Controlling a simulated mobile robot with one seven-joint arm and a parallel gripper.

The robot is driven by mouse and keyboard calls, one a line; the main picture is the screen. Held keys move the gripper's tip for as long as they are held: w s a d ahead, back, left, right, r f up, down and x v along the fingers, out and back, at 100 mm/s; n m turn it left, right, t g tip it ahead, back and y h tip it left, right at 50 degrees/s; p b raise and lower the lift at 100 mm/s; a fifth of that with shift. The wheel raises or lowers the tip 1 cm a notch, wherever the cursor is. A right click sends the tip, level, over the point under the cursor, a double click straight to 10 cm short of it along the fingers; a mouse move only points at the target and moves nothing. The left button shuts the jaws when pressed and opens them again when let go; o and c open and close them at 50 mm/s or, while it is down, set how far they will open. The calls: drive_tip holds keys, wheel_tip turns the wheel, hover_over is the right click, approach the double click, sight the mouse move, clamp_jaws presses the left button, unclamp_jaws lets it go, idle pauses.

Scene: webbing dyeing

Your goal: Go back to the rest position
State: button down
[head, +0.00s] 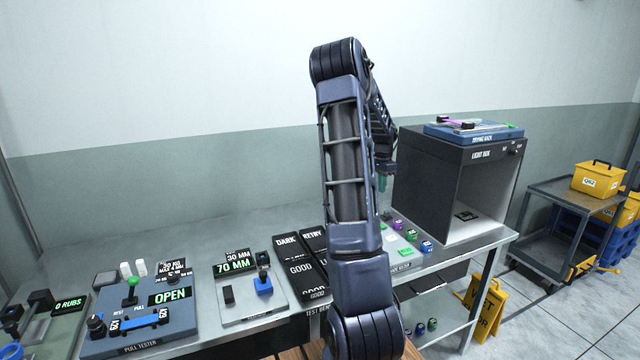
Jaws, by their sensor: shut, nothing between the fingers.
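My arm rises in front of the camera, bends at the top and comes down on its far side. My gripper (383,182) hangs at the end of it, partly hidden behind the arm's near link. Its greenish fingertips point down and are shut, with nothing held. It is in the air above the back of the workbench (215,232), just left of the light box (428,188), and touches nothing that I can see.
Pull tester (140,325), reading OPEN, and a gauge showing 70 MM (235,265) stand on the bench. Black DARK, RETRY and GOOD trays (287,243) lie behind my arm. A drying rack (472,132) tops the light box. A cart (545,240) and yellow floor sign (485,305) stand right.

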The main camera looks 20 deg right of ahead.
drive_tip(key=s+a+r+n+t, duration=0.1)
drive_tip(key=s+a+r+n, duration=0.25)
drive_tip(key=a, duration=0.45)
drive_tip(key=s+a+r+n+t+y, duration=0.1)
drive_tip(key=s+a+r+n, duration=0.3)
drive_tip(key=a, duration=0.4)
drive_tip(key=s+a+r+n+t, duration=0.1)
drive_tip(key=s+a+r+n, duration=0.15)
drive_tip(key=a+r, duration=0.5)
drive_tip(key=s+a+n+t, duration=0.2)
drive_tip(key=s+a+n, duration=0.6)
drive_tip(key=s+a, duration=0.8)
drive_tip(key=s+f, duration=0.1)
drive_tip(key=s, duration=0.2)
drive_tip(key=shift+a+h, duration=0.15)
drive_tip(key=shift+h, duration=0.25)
idle(0.3)
